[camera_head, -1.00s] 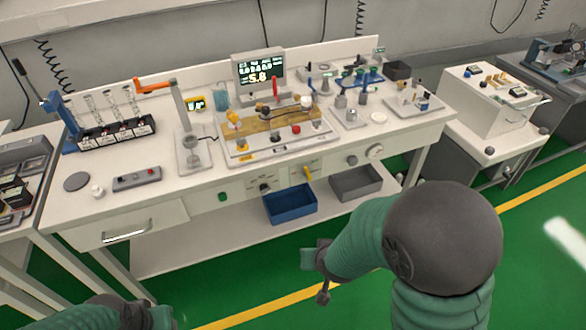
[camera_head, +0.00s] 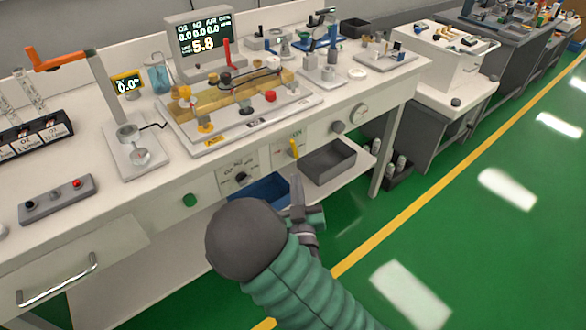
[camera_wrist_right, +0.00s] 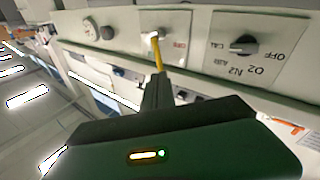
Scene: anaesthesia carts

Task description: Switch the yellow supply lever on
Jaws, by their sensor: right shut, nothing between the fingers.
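The yellow supply lever (camera_head: 294,148) sits on a small plate on the front panel of the white bench. In the head view it stands near upright, leaning slightly. It also shows in the right wrist view (camera_wrist_right: 157,55), just beyond the fingertips. My right gripper (camera_head: 297,188) is below the lever in the head view, pointing up toward it. In the right wrist view my right gripper (camera_wrist_right: 157,80) is shut and empty; its tips overlap the lower end of the lever in the picture, and I cannot tell if they touch. My left gripper is out of view.
A black selector knob (camera_head: 241,178) is left of the lever, a green button (camera_head: 190,200) further left. A grey knob (camera_head: 338,127) and a gauge (camera_head: 361,112) are to the right. A grey bin (camera_head: 328,163) and blue bin (camera_head: 262,189) sit on the lower shelf.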

